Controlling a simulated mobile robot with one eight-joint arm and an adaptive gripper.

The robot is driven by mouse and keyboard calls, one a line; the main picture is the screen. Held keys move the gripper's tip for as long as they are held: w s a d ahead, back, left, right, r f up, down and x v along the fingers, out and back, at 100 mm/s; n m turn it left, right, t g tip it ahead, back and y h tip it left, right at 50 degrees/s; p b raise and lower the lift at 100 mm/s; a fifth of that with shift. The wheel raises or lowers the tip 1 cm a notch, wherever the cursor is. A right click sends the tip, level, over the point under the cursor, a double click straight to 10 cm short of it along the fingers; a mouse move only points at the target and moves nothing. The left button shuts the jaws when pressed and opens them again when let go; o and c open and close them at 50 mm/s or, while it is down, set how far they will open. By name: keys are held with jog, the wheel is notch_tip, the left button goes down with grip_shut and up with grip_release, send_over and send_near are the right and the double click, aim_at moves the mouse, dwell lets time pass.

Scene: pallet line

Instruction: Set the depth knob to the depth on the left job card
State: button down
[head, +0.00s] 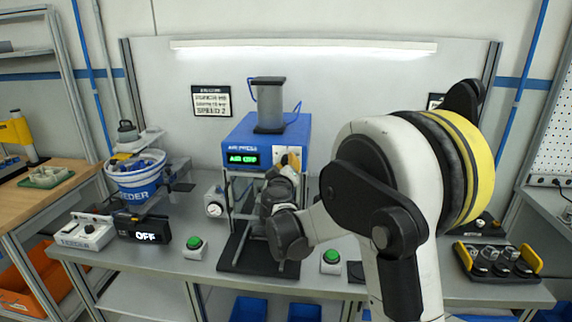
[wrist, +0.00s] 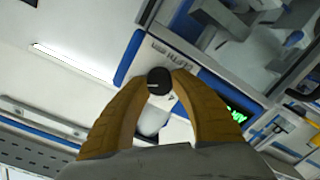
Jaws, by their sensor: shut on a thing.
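The black depth knob (wrist: 158,80) sits on the white front panel (wrist: 190,62) of the blue press (head: 240,137). My gripper (wrist: 159,84) has its two yellow fingers closed around the knob from both sides. A short white mark shows on the knob face; the scale is not readable. In the head view my gripper (head: 292,161) is at the panel's right side and hides the knob. The left job card (head: 211,101) hangs on the back wall, left of the press; its small print is blurred, with what looks like a 2 at its end.
Another card (head: 435,101) is mostly hidden by my arm. Green buttons (head: 194,245) (head: 331,260) flank the press base. A feeder bucket (head: 136,178) and an OFF display (head: 146,236) stand left; a dark tray (head: 497,262) stands right.

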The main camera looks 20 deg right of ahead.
jog(key=c, duration=1)
grip_release()
jog(key=shift+d, duration=0.1)
jog(key=shift+s, duration=0.1)
jog(key=v, duration=1.2)
